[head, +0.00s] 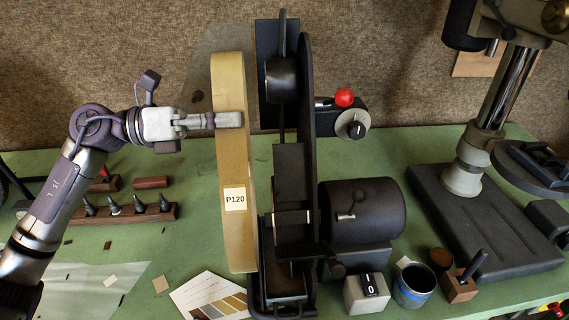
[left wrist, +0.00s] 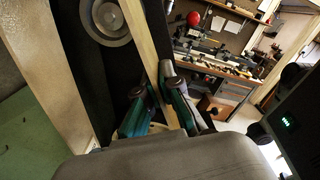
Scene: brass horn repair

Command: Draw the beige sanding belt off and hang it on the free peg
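The beige sanding belt (head: 231,160), with a white P120 label, is an upright loop seen nearly edge-on. It stands just left of the black belt grinder (head: 293,180), whose upper wheel (head: 280,78) shows bare beside it. My left gripper (head: 230,120) reaches across the belt's upper half from the left. In the left wrist view its two fingers (left wrist: 160,105) sit close on either side of one belt strand (left wrist: 146,40). Another strand (left wrist: 45,70) runs at the left, with a grey wheel (left wrist: 105,20) between. I cannot make out a free peg. My right gripper is not in view.
A lever with a red knob (head: 344,97) and a dial (head: 356,129) are right of the grinder. A switch box (head: 367,293) and blue-banded cup (head: 413,287) stand in front. A drill-press column (head: 490,130) is at right. A rack of dark cones (head: 120,212) is at left.

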